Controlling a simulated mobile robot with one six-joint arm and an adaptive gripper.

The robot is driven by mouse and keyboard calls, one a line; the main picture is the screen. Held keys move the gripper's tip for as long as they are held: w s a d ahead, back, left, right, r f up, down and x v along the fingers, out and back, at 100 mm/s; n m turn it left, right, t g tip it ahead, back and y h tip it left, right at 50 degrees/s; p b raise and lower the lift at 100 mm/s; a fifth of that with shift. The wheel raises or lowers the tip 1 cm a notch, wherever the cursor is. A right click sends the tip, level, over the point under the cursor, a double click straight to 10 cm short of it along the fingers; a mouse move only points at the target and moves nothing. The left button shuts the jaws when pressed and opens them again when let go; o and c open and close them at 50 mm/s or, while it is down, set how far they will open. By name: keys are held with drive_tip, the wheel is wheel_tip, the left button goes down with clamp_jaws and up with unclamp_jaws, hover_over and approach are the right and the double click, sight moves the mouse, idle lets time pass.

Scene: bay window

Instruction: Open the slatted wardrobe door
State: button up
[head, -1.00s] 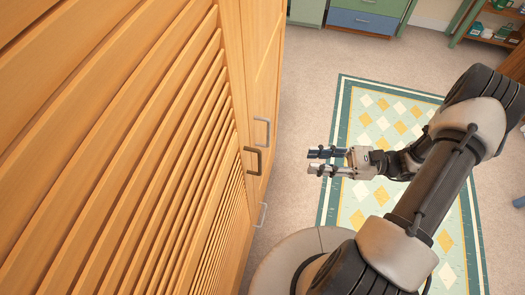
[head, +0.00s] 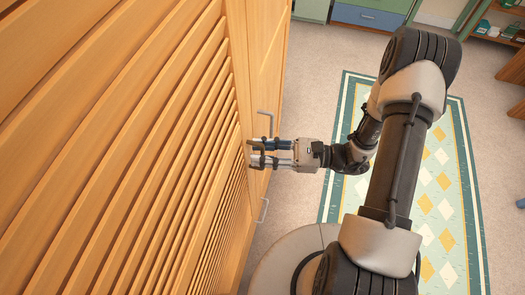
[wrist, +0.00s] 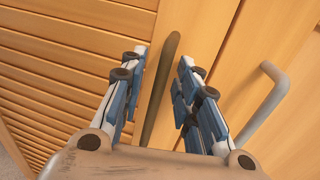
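The slatted wardrobe door (head: 150,150) fills the left of the head view and looks closed; its slats also show in the wrist view (wrist: 55,75). Its dark bar handle (wrist: 160,85) stands upright between my fingers in the wrist view. My gripper (head: 254,152) is at the handle in the head view, where its fingers mostly hide the handle. My gripper (wrist: 161,62) is open, one finger on each side of the handle, with gaps visible. I cannot tell whether either finger touches it.
A plain panel beside the slatted door has a light grey handle (wrist: 266,96), close to the right of my fingers. Another light handle (head: 263,210) is lower down. A patterned rug (head: 435,200) lies on open floor. Green-and-blue drawers (head: 368,17) stand at the back.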

drive_tip(key=shift+c, duration=0.5)
clamp_jaws()
idle(0.3)
